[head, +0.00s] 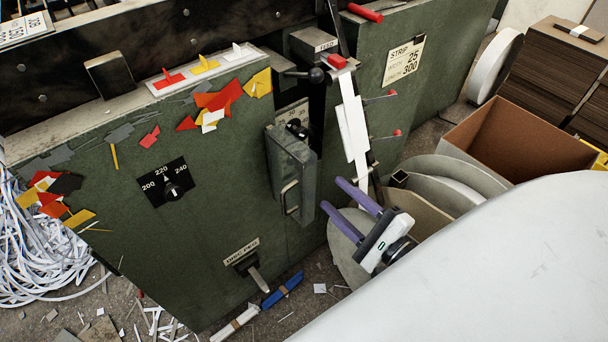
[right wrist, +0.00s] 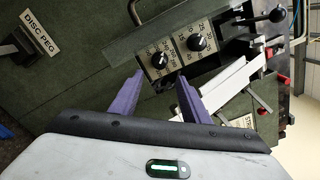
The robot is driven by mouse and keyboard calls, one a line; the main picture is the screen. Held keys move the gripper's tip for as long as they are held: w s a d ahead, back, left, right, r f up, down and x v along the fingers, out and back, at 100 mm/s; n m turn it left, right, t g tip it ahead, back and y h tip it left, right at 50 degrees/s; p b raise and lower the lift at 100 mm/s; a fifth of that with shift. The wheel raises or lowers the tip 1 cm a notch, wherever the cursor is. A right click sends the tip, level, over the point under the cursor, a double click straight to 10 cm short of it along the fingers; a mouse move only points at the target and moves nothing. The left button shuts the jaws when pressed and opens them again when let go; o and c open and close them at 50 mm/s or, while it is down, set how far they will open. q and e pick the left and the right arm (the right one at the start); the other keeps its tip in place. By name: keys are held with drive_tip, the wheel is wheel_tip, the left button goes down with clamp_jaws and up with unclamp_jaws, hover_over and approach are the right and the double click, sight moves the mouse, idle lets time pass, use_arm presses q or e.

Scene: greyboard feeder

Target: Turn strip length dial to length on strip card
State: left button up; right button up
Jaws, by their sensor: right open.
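The strip card (head: 405,60) on the green machine reads 25 for width and 300 for length. In the right wrist view two black dials, a nearer one (right wrist: 158,61) and a farther one (right wrist: 197,43), sit side by side on a numbered panel; I cannot read which is strip length. In the head view a dial (head: 297,128) shows above the small green door (head: 290,175), which hides the rest of the panel. My right gripper (head: 332,193) is open and empty, purple fingers pointing toward the panel. In the right wrist view its fingertips (right wrist: 160,78) lie apart, below the nearer dial. My left gripper is not in view.
Another dial (head: 171,191), marked 200, 220 and 240, is on the machine's front. A disc peg lever (head: 257,278) is below. A black-knobbed feed lever (head: 316,75) and white strips (head: 354,130) flank the panel. An open cardboard box (head: 520,130) stands right.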

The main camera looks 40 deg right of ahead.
drive_tip(key=w, duration=1)
drive_tip(key=shift+w+a, duration=0.15)
drive_tip(key=shift+a, duration=0.25)
drive_tip(key=c, duration=1.1)
use_arm(q)
drive_tip(key=shift+b, duration=0.3)
use_arm(e)
drive_tip(key=shift+o, duration=0.2)
